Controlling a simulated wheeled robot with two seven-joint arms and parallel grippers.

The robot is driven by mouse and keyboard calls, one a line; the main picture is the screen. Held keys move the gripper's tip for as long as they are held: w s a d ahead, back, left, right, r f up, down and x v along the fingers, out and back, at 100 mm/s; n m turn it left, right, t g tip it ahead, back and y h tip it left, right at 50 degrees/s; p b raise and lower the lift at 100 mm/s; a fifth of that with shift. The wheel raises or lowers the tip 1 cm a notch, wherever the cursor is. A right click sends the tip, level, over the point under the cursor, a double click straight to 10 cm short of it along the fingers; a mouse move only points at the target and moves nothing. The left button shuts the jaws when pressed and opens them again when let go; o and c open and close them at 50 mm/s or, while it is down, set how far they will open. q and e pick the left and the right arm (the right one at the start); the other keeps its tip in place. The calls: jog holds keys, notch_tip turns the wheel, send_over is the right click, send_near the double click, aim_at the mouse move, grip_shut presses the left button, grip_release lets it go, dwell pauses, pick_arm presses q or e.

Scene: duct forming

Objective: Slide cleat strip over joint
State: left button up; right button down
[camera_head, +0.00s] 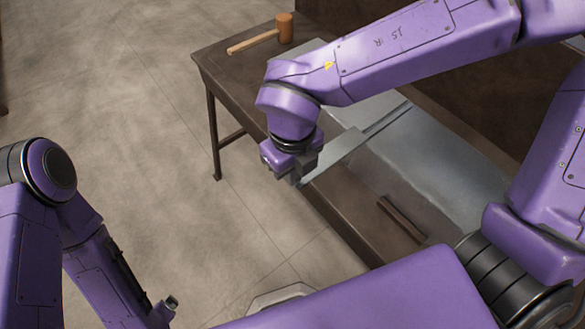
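Two grey sheet-metal duct pieces lie on the dark table, a near one (440,170) and a far one partly behind my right arm. The joint (385,121) shows as a narrow line between them. A light grey strip, apparently the cleat strip (338,157), lies in line with the joint and reaches past the metal's front edge to my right gripper. My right gripper (296,177) points down at the strip's outer end. Its fingers are mostly hidden by the wrist, so its grip is unclear. My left gripper (168,305) is low at the left, away from the table, its opening unclear.
A wooden mallet (268,36) lies at the table's far left corner. A dark bar (402,218) lies near the table's front edge, right of the strip.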

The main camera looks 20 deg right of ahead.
jog(key=shift+f, duration=0.4)
dwell(0.5)
jog(key=shift+p, duration=0.5)
dwell(0.9)
jog(key=shift+d+r, duration=0.1)
jog(key=shift+d+p, duration=0.15)
jog(key=shift+p, duration=0.15)
jog(key=shift+w+d, duration=0.15)
jog(key=shift+d, duration=0.1)
dwell(0.3)
